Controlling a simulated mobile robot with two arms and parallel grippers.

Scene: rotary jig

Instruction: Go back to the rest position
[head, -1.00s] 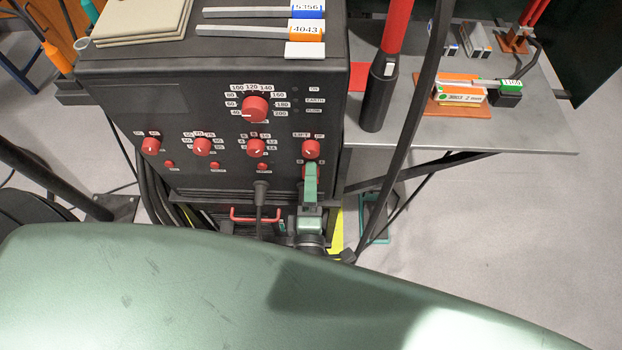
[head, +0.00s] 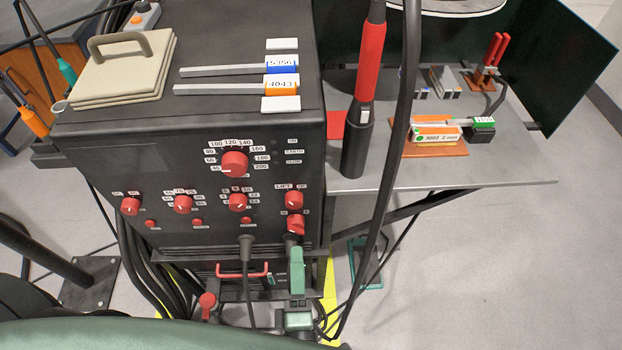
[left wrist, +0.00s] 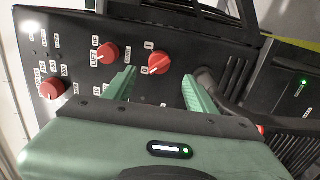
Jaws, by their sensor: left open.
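My left gripper (head: 297,258) is in front of the black machine (head: 110,165), just below its lowest right red knob (head: 296,224). In the left wrist view its two green fingers (left wrist: 158,90) are apart with nothing between the tips. That knob (left wrist: 158,63) stands beyond the gap, clear of both fingers. The knob marked LIFT and HF (left wrist: 108,53) is beside it, and it also shows in the head view (head: 294,200). My right gripper is in neither view.
Thick cables (head: 385,190) hang down right of the machine, and a plugged cable (head: 247,275) runs just left of my gripper. A red handle (head: 243,270) sits low on the front. A grey side table (head: 500,170) holds a red-and-black torch (head: 362,110). Floor at right is clear.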

